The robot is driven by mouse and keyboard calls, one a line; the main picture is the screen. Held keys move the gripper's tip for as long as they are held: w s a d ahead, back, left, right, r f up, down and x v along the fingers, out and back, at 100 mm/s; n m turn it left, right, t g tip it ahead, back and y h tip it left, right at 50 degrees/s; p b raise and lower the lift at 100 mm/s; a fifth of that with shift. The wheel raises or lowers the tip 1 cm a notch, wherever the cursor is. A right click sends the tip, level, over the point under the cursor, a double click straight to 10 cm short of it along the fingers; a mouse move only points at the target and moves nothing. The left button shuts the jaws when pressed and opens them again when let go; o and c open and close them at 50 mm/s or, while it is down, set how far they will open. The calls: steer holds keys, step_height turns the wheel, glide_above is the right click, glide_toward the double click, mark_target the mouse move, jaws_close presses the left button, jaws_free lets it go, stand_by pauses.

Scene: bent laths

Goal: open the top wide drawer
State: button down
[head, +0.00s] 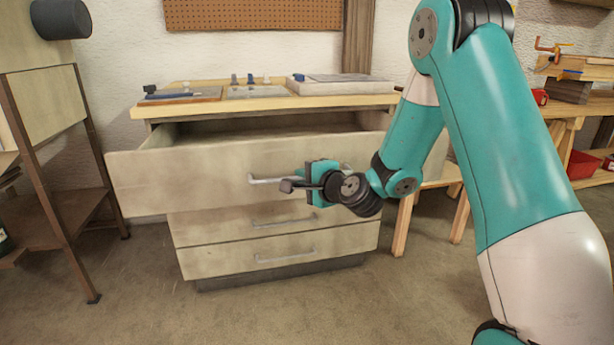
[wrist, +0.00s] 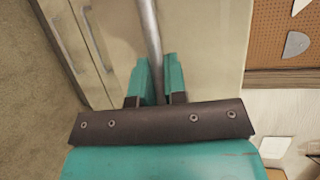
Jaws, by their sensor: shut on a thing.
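The top wide drawer (head: 200,182) is pulled well out of the wooden cabinet, and its dark inside shows behind the front panel. Its metal bar handle (head: 268,180) runs level across the front. My gripper (head: 308,184) is at the right part of this handle, shut on it. In the wrist view the handle (wrist: 150,40) runs between the two teal fingers of my gripper (wrist: 156,80). The part of the handle behind my gripper is hidden in the head view.
Two lower drawers (head: 220,223) are shut, each with a bar handle. Tools and trays lie on the cabinet top (head: 220,104). A brown-legged rack (head: 85,200) stands at left, a workbench (head: 560,110) at right. The floor (head: 330,305) in front is clear.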

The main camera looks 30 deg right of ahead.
steer(key=shift+s+d, duration=0.1)
steer(key=c, duration=1.2)
jaws_free()
steer(key=b+v, duration=1.6)
steer(key=v, duration=0.1)
steer(key=shift+s, duration=0.2)
